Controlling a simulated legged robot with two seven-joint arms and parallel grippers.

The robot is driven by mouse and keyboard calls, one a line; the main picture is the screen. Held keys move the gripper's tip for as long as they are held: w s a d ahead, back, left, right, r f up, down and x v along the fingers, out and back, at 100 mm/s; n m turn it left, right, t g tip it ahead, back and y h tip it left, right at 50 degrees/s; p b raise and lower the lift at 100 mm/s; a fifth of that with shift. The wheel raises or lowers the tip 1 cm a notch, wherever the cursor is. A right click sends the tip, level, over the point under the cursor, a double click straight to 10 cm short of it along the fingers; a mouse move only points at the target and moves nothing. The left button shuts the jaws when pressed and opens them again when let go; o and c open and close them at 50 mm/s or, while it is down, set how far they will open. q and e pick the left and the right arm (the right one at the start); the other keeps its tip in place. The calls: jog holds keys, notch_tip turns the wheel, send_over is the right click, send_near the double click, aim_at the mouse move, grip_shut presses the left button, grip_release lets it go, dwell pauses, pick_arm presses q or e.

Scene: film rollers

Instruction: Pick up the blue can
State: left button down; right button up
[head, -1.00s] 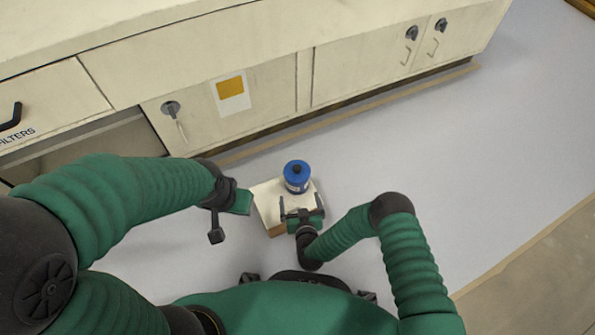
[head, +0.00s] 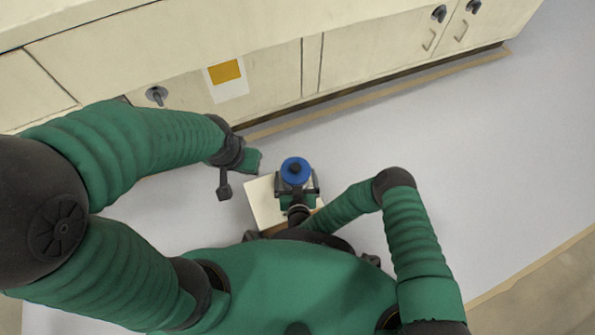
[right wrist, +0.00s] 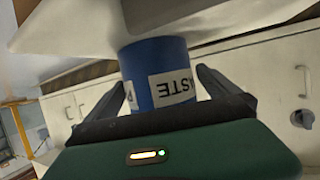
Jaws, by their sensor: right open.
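The blue can (head: 295,171) has a dark cap and appears upright at the pale box (head: 262,204) in the head view. My right gripper (head: 297,189) is open, with one finger on each side of the can. In the right wrist view the can (right wrist: 158,75), with a white label ending in "STE", stands between the spread fingers (right wrist: 160,90). A gap shows beside the finger on the left; contact on the right is unclear. My left gripper (head: 240,170) is left of the box, away from the can; its jaw opening is unclear.
Cream cabinets (head: 265,85) with knobs and a yellow-and-white notice (head: 226,78) run along the back. The pale floor (head: 450,150) to the right is clear. My body is close to the box's near side.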

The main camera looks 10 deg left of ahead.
jog(key=c, duration=1.5)
pick_arm(q)
jog(key=shift+s+r, duration=0.1)
jog(key=shift+r, duration=0.05)
pick_arm(e)
jog(key=shift+r, duration=0.15)
